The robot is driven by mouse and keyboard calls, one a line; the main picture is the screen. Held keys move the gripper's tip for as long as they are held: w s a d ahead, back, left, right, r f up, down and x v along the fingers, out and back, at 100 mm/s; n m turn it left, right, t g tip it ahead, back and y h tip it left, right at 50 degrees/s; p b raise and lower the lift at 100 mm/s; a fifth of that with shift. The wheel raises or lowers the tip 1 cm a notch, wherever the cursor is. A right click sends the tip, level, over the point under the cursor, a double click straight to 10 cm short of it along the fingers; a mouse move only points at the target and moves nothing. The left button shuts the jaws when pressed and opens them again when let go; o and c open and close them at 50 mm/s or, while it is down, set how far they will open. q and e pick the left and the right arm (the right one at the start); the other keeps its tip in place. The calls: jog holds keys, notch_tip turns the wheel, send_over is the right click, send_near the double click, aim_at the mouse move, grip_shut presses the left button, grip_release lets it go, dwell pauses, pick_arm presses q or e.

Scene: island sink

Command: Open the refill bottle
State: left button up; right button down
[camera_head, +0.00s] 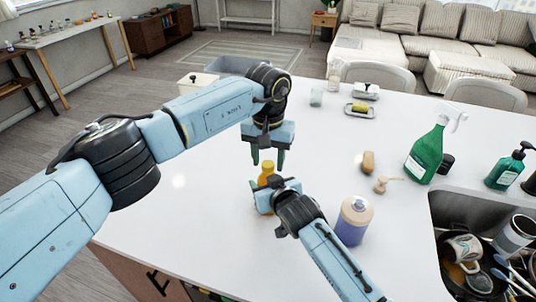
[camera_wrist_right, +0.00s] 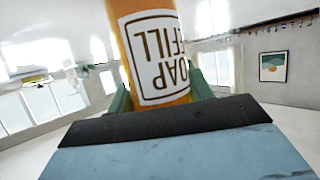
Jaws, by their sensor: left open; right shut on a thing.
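The refill bottle is orange with a white label reading "SOAP REFILL" and stands on the white island; its top (camera_head: 266,168) shows in the head view. In the right wrist view its body (camera_wrist_right: 157,55) fills the middle, between green fingers. My right gripper (camera_head: 264,190) is shut on the bottle, and its arm hides the bottle's lower part. My left gripper (camera_head: 267,160) is open, pointing down, with its fingers above and just behind the bottle's top. It seems apart from the bottle. Whether a cap is on the bottle is too small to tell.
A purple bottle with a beige top (camera_head: 353,220) stands right of my right arm. The sink (camera_head: 450,208) holds dishes. The island's left part is clear.

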pick_arm(q)
grip_shut()
jog(key=n, duration=0.5)
jog(key=shift+n, duration=0.3)
jog(key=n, duration=0.3)
jog(key=shift+n, duration=0.4)
jog(key=n, duration=1.1)
jog(key=shift+r, duration=0.1)
jog(key=n, duration=1.2)
jog(key=shift+n, duration=0.4)
jog(key=n, duration=0.3)
jog(key=shift+n, duration=0.4)
jog(key=n, duration=0.5)
jog(key=shift+n, duration=0.3)
jog(key=n, duration=1.1)
jog(key=shift+r+n, duration=0.1)
jog(key=shift+n, duration=0.2)
